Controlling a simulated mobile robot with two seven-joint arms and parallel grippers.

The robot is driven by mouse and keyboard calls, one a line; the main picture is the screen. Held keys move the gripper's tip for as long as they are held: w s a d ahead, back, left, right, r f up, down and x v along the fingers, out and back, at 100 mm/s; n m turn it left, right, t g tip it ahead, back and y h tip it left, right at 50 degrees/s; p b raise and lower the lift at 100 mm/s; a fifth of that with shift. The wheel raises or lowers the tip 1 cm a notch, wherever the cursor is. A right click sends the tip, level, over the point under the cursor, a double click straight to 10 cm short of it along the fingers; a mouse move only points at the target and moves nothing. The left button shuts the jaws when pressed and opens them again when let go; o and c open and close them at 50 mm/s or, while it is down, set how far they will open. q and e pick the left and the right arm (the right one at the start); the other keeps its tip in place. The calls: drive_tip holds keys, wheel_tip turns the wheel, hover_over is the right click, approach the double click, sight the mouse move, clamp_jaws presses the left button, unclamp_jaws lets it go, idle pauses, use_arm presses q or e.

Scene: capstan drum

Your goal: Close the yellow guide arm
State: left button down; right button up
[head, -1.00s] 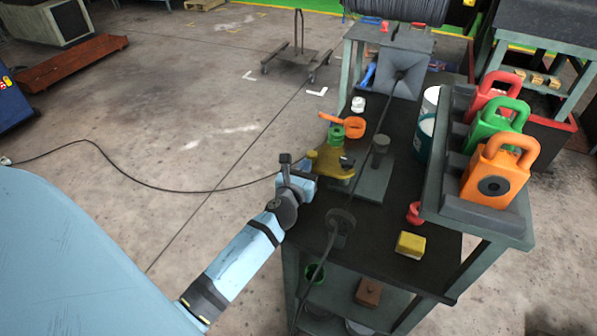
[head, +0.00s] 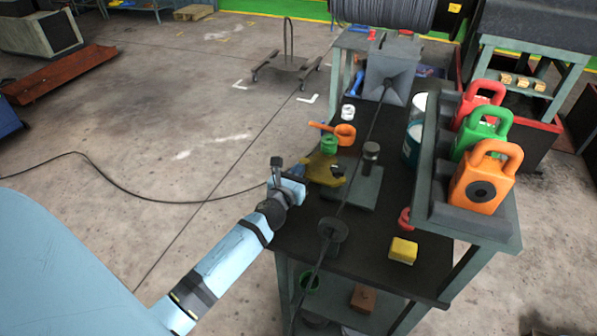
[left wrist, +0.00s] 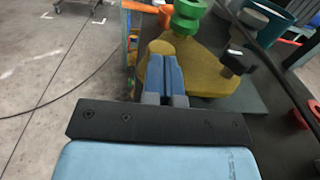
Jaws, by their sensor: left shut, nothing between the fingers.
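The yellow guide arm (head: 322,168) is a flat plate on the left edge of the dark bench top. A green knob (head: 329,146) stands at its far side and a dark knob at its right. The guide arm also shows in the left wrist view (left wrist: 208,68). My left gripper (head: 302,178) is at the guide arm's near left side. Its blue fingers are shut and empty in the left wrist view (left wrist: 164,72). Their tips overlap the rounded yellow end there; I cannot tell whether they touch it. My right gripper is not in view.
A black cable (head: 357,150) runs along the bench, right of the guide arm. An orange clamp ring (head: 344,134), a dark post (head: 370,158) and a yellow block (head: 403,250) stand nearby. Padlock-shaped weights (head: 484,181) sit on a raised shelf at right. The floor at left is mostly clear.

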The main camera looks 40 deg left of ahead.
sight(321, 164)
use_arm(q)
drive_tip(key=shift+w+a+r+m+h, duration=0.1)
drive_tip(key=shift+w+a+m+h, duration=0.35)
drive_tip(key=shift+h, duration=0.35)
drive_tip(key=shift+w+a+m+h, duration=0.1)
drive_tip(key=shift+w+m+h, duration=0.25)
drive_tip(key=shift+m+h, duration=0.3)
drive_tip(key=shift+w+a+m+h, duration=0.25)
drive_tip(key=shift+w+m+h, duration=0.35)
drive_tip(key=shift+h, duration=0.55)
drive_tip(key=w+m+h+b, duration=0.1)
drive_tip(key=m+h+b, duration=0.1)
drive_tip(key=h, duration=0.1)
drive_tip(key=w+h+b, duration=0.1)
drive_tip(key=b, duration=0.1)
drive_tip(key=shift+w+a+f+m+g, duration=0.25)
drive_tip(key=shift+w+a+m+g, duration=0.05)
drive_tip(key=shift+w+m, duration=0.1)
drive_tip(key=shift+w+m+g+h+b, duration=0.4)
drive_tip(key=shift+w+m+h+b, duration=0.2)
drive_tip(key=shift+h+b, duration=0.35)
drive_tip(key=shift+w+r+b, duration=0.1)
drive_tip(key=shift+w+b, duration=0.2)
drive_tip(key=shift+b, duration=0.1)
drive_tip(key=shift+w+d, duration=0.1)
drive_tip(key=shift+w, duration=0.1)
drive_tip(key=shift+r, duration=0.15)
drive_tip(key=shift+b, duration=0.35)
